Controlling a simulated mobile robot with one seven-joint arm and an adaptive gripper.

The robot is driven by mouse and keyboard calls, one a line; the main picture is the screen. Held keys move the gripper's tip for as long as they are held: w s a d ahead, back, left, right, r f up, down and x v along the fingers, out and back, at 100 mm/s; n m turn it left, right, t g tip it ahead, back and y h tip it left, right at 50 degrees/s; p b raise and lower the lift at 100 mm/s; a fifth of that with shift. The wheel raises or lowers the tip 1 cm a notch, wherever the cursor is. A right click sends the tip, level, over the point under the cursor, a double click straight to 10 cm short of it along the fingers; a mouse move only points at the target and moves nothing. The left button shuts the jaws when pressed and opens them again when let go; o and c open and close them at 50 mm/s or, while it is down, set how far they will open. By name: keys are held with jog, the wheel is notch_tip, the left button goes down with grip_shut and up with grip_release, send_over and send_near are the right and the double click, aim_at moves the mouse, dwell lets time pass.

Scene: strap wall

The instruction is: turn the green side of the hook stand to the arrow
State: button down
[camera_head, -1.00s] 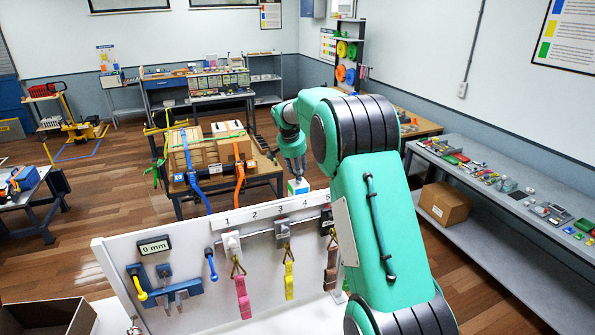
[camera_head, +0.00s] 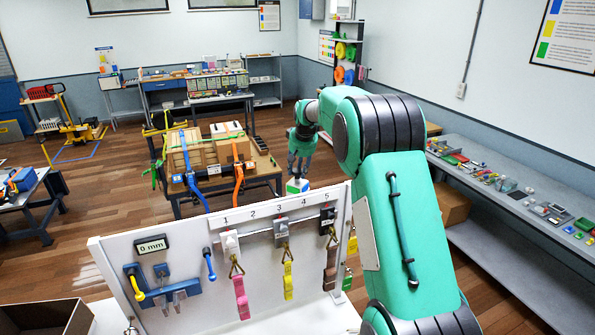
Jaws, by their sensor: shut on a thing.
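A small block with white, green and blue faces (camera_head: 297,187) shows just behind the top edge of the white strap board. I take it to be the hook stand; its lower part is hidden by the board. My gripper (camera_head: 298,175) points down from above, shut on this block's top. The fingers are small and partly dark, so the exact grip is hard to see. I cannot make out the arrow in this view.
The white board (camera_head: 200,290) carries numbered hooks, with pink (camera_head: 242,298), yellow (camera_head: 288,280) and brown straps. Behind it stands a table with strapped cartons (camera_head: 200,155). A bench with small parts (camera_head: 500,185) is at right. An open box (camera_head: 45,318) is at front left.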

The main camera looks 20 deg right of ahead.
jog(key=n+y, duration=0.1)
jog(key=n, duration=0.1)
jog(key=n+b, duration=0.1)
jog(key=n, duration=0.1)
jog(key=r+n+y, duration=0.1)
jog(key=n, duration=0.1)
jog(key=shift+w+d+r+n+y, duration=0.1)
jog(key=shift+w+d+n+y, duration=0.2)
jog(key=shift+d+n, duration=0.1)
jog(key=n+g, duration=0.1)
jog(key=n, duration=0.1)
jog(key=n+y, duration=0.1)
jog(key=n, duration=0.2)
jog(key=shift+w+n+g+y+p, duration=0.1)
jog(key=shift+n+g+y+p, duration=0.2)
jog(key=shift+g+p, duration=0.1)
jog(key=n+g+p, duration=0.1)
jog(key=n+p, duration=0.1)
jog(key=n, duration=0.1)
jog(key=shift+w+n+y, duration=0.15)
jog(key=shift+n+y, duration=0.15)
jog(key=n+g+p, duration=0.1)
jog(key=n, duration=0.1)
jog(key=shift+n, duration=0.3)
jog(key=shift+w+a+f+n+g+p, duration=0.15)
jog(key=shift+n+g, duration=0.45)
jog(key=shift+n, duration=0.8)
jog(key=shift+f+n+g+p, duration=0.15)
jog(key=shift+n+g, duration=0.45)
jog(key=shift+n, duration=1.2)
